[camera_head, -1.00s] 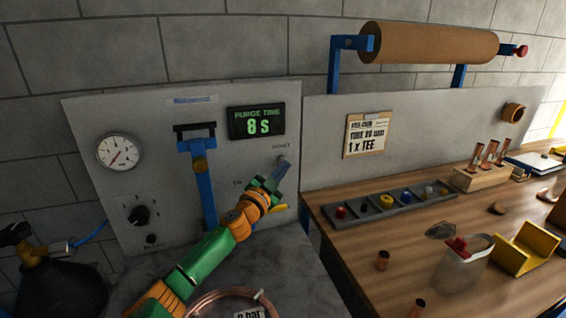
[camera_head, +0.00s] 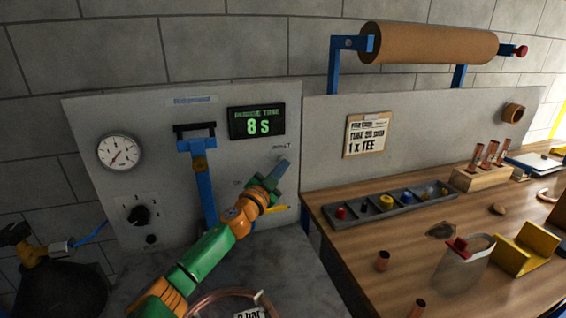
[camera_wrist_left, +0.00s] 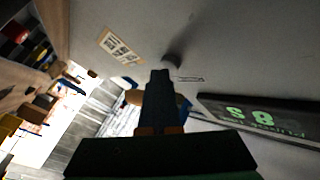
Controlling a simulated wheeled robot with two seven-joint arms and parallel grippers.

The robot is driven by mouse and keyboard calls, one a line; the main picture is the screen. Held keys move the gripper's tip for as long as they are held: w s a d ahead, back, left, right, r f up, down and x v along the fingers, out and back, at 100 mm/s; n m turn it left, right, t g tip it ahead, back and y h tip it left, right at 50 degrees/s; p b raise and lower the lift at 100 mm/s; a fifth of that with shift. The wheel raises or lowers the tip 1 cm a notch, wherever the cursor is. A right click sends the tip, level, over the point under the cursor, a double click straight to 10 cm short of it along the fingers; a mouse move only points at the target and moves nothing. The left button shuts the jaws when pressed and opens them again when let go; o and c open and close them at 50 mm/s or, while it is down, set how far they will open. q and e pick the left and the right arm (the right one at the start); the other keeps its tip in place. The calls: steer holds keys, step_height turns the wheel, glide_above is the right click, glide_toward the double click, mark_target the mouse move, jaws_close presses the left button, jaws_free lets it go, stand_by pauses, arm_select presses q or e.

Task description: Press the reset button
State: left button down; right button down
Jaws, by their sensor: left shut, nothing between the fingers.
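My left gripper (camera_head: 281,166) is shut and empty, close to the grey panel (camera_head: 100,105), just below the small label reading roughly "RESET" (camera_head: 281,147). In the head view the gripper covers the spot under that label, so the reset button is hidden there. In the left wrist view a small round grey button (camera_wrist_left: 171,62) stands on the panel beside the label strip (camera_wrist_left: 190,79), just past the shut fingertips (camera_wrist_left: 160,73). I cannot tell whether the fingertips touch it. My right gripper is not in view.
The display (camera_head: 257,121) reads "PURGE TIME 8 s". A blue lever (camera_head: 204,185), a gauge (camera_head: 119,152) and a black knob (camera_head: 139,215) sit left on the panel. A wooden bench (camera_head: 350,245) with a parts tray (camera_head: 387,203) lies to the right.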

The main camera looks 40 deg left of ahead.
arm_select(q)
steer(key=shift+w+a, duration=0.1)
steer(key=shift+a, duration=0.05)
stand_by(0.4)
steer(key=shift+s+d+p, duration=0.4)
steer(key=shift+s+d, duration=0.05)
steer(key=shift+d, duration=0.35)
steer(key=d, duration=0.1)
steer(key=s+d+p, duration=0.1)
steer(key=d, duration=0.1)
steer(key=s+d+p, duration=0.1)
steer(key=shift+s+d, duration=0.15)
steer(key=shift+d, duration=0.1)
stand_by(0.6)
